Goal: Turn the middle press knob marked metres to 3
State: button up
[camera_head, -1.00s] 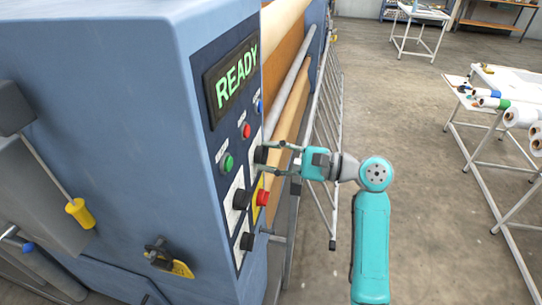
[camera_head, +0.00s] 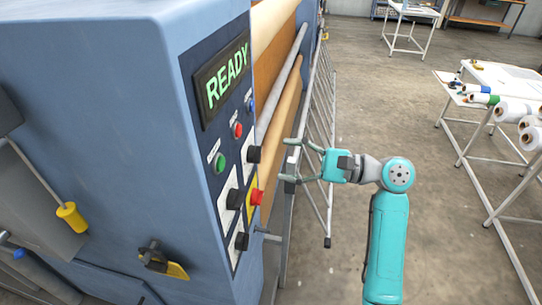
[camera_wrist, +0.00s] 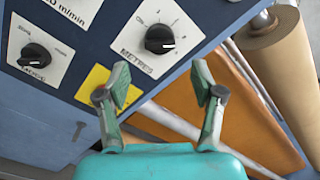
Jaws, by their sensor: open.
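The black metres knob (camera_wrist: 160,38) sits on a white scale plate lettered METRES in the wrist view. Its white pointer line lies toward the right side of the picture; the scale figures are too small to read surely. In the head view it appears to be the upper black knob (camera_head: 253,154), nearest the rollers. My gripper (camera_head: 287,160) is open and empty, to the right of this knob and apart from it. In the wrist view both fingertips of my gripper (camera_wrist: 160,88) stand below the knob, with nothing between them.
A second black knob (camera_wrist: 35,54) is at the left of the wrist view. A red button (camera_head: 257,197) on a yellow plate (camera_wrist: 97,85) sits close by. Green (camera_head: 219,163) and red (camera_head: 237,130) buttons are above. The display (camera_head: 223,82) reads READY. Rollers and a rail flank the panel.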

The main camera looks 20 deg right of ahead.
jog(key=v, duration=0.6)
dwell(0.4)
